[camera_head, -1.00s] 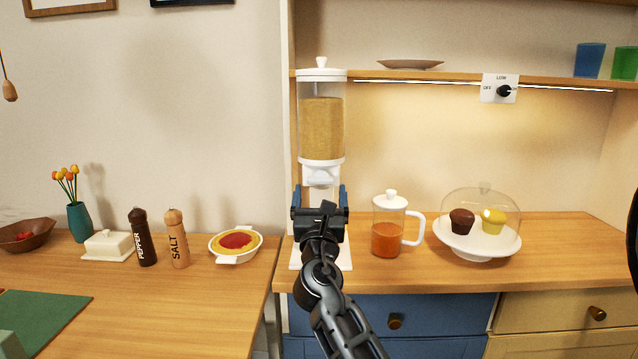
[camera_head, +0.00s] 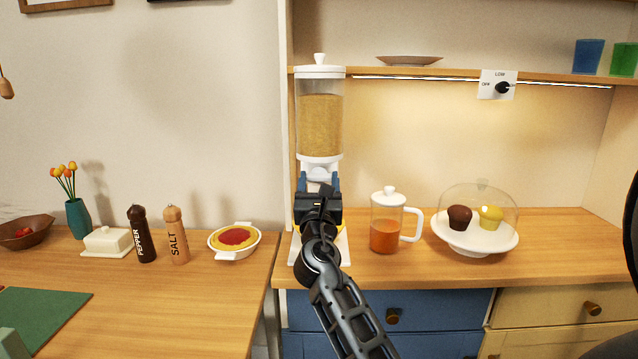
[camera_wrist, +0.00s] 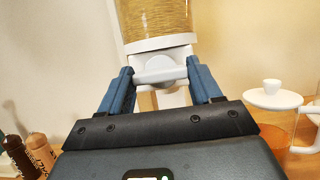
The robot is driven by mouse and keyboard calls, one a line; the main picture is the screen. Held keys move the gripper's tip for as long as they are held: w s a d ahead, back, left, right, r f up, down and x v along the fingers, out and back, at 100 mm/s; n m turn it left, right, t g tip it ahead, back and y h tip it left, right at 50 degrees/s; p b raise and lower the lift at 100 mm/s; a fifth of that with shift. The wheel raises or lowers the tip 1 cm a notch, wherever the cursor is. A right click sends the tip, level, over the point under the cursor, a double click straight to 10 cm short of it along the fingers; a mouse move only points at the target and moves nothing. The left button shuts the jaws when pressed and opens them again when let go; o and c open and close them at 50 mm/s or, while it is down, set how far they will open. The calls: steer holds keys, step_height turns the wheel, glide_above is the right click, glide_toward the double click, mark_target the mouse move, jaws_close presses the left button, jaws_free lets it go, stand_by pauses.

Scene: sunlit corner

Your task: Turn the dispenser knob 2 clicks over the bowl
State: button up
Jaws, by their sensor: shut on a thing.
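The dispenser (camera_head: 320,125) is a tall clear cylinder of golden grain with a white lid and white lower housing. Its white knob (camera_wrist: 160,70) has a wide grip bar and shows between my blue fingers in the wrist view. The bar looks about level. My gripper (camera_head: 319,182) is shut on the knob, one finger at each end of the bar. Below the dispenser, a sliver of yellow (camera_head: 297,222) shows beside my gripper. It may be part of the bowl, but my gripper and arm hide the rest.
A glass jug of orange drink (camera_head: 385,236) stands close to the right of the dispenser. Farther right is a domed cake stand (camera_head: 475,240). A pie dish (camera_head: 235,253), salt mill (camera_head: 176,243) and pepper mill (camera_head: 141,240) are to the left. A shelf (camera_head: 420,76) runs above.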

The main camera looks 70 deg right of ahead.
steer(key=c, duration=0.3)
steer(key=shift+c, duration=0.2)
steer(key=shift+m, duration=0.3)
steer(key=m+g+b, duration=0.1)
steer(key=m, duration=0.1)
steer(key=m+g+b, duration=0.1)
steer(key=m, duration=0.2)
steer(key=shift+w+a+g+h+b, duration=0.1)
steer(key=shift+w+g+h+b, duration=0.05)
steer(key=shift+g+h+b, duration=0.15)
steer(key=m+g, duration=0.1)
steer(key=m, duration=0.2)
steer(key=m+g+b, duration=0.1)
steer(key=m+g, duration=0.1)
steer(key=m, duration=0.1)
steer(key=shift+w, duration=0.1)
steer(key=m, duration=0.2)
steer(key=m+g+y, duration=0.1)
steer(key=m, duration=0.1)
steer(key=m+g, duration=0.1)
steer(key=m, duration=0.1)
steer(key=shift+r+m+y, duration=0.25)
steer(key=shift+m+y, duration=0.05)
steer(key=shift+y, duration=0.1)
steer(key=shift+m+g+y+p, duration=0.4)
steer(key=shift+m+y, duration=0.3)
steer(key=shift+m, duration=1.3)
